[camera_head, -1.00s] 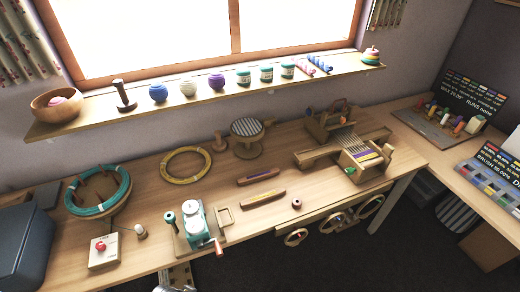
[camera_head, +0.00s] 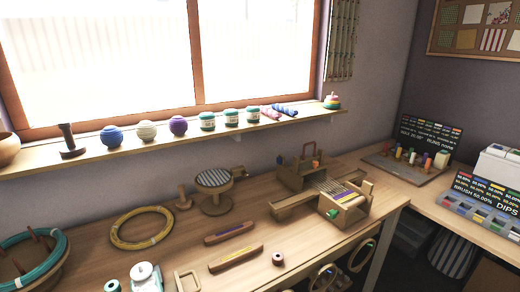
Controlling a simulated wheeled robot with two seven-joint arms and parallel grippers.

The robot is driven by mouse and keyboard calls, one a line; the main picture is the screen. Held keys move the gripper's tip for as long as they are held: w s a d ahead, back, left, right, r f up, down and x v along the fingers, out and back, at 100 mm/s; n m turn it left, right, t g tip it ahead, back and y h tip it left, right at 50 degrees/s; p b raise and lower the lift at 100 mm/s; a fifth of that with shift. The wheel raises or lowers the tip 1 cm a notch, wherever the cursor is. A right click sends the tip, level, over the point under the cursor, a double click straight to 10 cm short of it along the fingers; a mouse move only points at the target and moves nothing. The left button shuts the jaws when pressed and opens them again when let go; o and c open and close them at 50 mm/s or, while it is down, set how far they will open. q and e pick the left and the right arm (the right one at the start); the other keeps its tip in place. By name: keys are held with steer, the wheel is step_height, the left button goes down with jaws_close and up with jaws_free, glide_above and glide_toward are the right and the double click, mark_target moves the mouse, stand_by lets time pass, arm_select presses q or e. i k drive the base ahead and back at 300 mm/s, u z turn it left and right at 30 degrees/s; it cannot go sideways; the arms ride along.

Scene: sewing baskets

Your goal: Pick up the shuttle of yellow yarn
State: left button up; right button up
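Two long wooden shuttles lie side by side on the table in the head view. The nearer shuttle (camera_head: 236,257) seems to have yellowish yarn in its slot. The farther shuttle (camera_head: 230,233) seems to have blue or purple yarn in its slot. The yarn is small in the picture, so I am not certain of the colours. Both lie flat, apart from each other, with nothing on top of them. Neither of my grippers is in view.
A small spool (camera_head: 278,259) stands right of the shuttles. A wooden loom (camera_head: 325,185) stands behind to the right, a striped round stool-like stand (camera_head: 214,180) behind. A yellow ring (camera_head: 142,228) lies left. Bare tabletop surrounds the shuttles.

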mark_target(225, 262)
steer(key=k, duration=1.2)
steer(key=z, duration=0.3)
steer(key=i, duration=0.6)
steer(key=z, duration=0.45)
